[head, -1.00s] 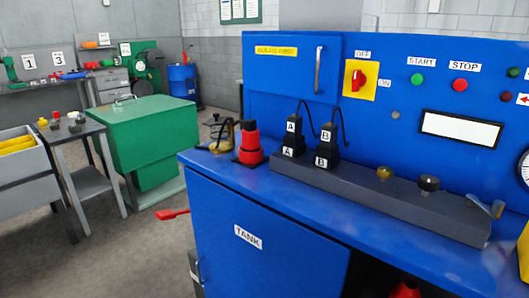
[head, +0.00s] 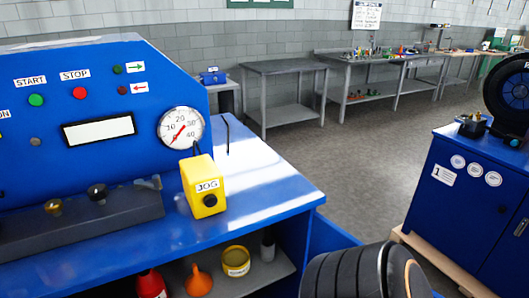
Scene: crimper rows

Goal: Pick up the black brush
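I see no black brush that I can make out in the head view. The objects on the distant workbench (head: 372,57) are too small to tell apart. Neither of my grippers is in view.
The blue machine (head: 130,80) with a gauge (head: 181,128) fills the left. A yellow JOG box (head: 203,186) stands on its top. An orange funnel (head: 198,281) and a yellow tin (head: 236,261) sit below. A blue cabinet (head: 455,215) stands right. Open floor (head: 345,150) lies between.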

